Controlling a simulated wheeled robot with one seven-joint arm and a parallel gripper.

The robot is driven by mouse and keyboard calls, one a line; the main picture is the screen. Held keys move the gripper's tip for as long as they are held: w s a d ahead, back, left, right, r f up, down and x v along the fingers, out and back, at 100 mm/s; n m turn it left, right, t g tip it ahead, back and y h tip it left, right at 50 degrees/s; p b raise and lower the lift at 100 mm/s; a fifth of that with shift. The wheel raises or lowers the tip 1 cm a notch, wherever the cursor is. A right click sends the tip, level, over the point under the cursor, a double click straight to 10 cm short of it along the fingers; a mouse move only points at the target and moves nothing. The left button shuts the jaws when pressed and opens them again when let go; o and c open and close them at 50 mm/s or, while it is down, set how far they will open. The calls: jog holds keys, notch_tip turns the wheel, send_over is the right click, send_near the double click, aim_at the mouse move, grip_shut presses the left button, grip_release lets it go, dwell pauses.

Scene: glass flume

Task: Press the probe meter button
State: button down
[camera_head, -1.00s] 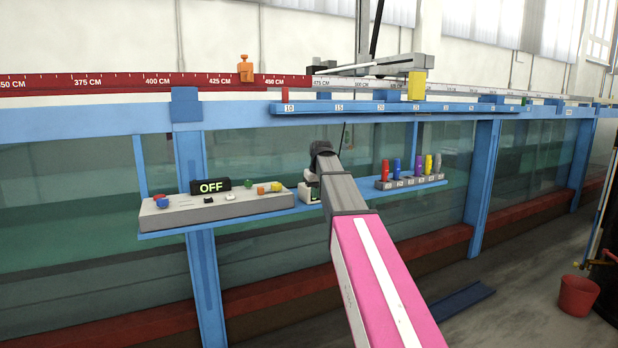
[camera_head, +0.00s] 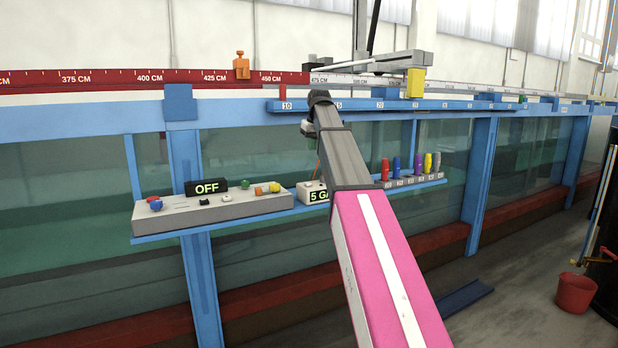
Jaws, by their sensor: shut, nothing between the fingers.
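A small pale meter box with a lit green display reading "5 GA" (camera_head: 313,194) stands on the blue shelf. My arm covers its right part, and I cannot make out a button on it. My gripper (camera_head: 308,129) shows only as a small dark and grey part at the far end of my arm, above the meter and apart from it. It is shut and empty; the fingertips are mostly hidden.
A grey control panel (camera_head: 205,213) with knobs and an "OFF" display (camera_head: 206,187) sits left on the shelf (camera_head: 160,238). Several coloured pegs stand in a rack (camera_head: 412,181) at right. A blue rail (camera_head: 370,106) runs above along the glass flume.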

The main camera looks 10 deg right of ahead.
send_near(309, 183)
jog(key=x, duration=0.2)
jog(key=w+x, duration=0.1)
jog(key=x, duration=0.2)
jog(key=shift+w+a+f, duration=0.15)
jog(key=shift+w+a, duration=0.05)
jog(key=shift+f, duration=0.95)
